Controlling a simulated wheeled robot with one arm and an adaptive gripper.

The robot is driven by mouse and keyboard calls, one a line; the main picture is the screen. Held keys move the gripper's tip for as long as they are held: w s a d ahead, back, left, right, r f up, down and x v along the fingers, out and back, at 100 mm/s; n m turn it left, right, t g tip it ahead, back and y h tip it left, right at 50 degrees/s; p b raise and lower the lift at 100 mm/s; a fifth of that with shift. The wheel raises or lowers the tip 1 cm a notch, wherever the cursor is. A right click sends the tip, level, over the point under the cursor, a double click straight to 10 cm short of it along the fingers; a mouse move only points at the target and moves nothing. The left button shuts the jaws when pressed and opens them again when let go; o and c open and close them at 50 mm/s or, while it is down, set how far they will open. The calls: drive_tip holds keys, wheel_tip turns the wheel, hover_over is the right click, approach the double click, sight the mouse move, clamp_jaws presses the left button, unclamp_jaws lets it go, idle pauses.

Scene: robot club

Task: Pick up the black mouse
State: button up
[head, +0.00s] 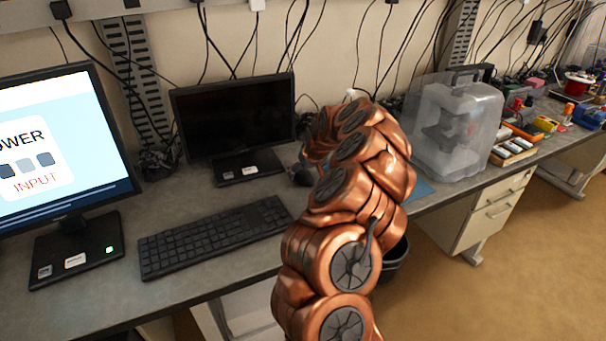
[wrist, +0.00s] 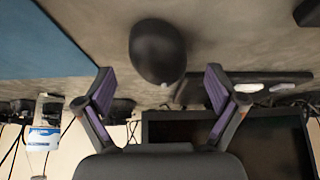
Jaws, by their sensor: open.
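The black mouse (wrist: 157,50) lies on the grey desk in the wrist view, a dark rounded shape near the top middle. My gripper (wrist: 158,76) is open, with its two purple-padded fingers apart on either side below the mouse in the picture. Nothing is held between them. In the head view my copper-coloured arm hides the gripper. A small dark shape shows at the arm's left edge there, and I cannot tell whether it is the mouse.
A dark monitor (head: 236,117) stands behind, with a keyboard (head: 213,236) in front and a lit monitor (head: 62,150) at left. A clear-cased machine (head: 450,122) stands right of my arm. A blue mat (wrist: 45,45) lies beside the mouse. Cables hang along the wall.

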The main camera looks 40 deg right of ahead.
drive_tip(key=shift+x, duration=1.05)
drive_tip(key=shift+c, duration=0.4)
drive_tip(key=shift+s, duration=0.1)
drive_tip(key=c, duration=1.2)
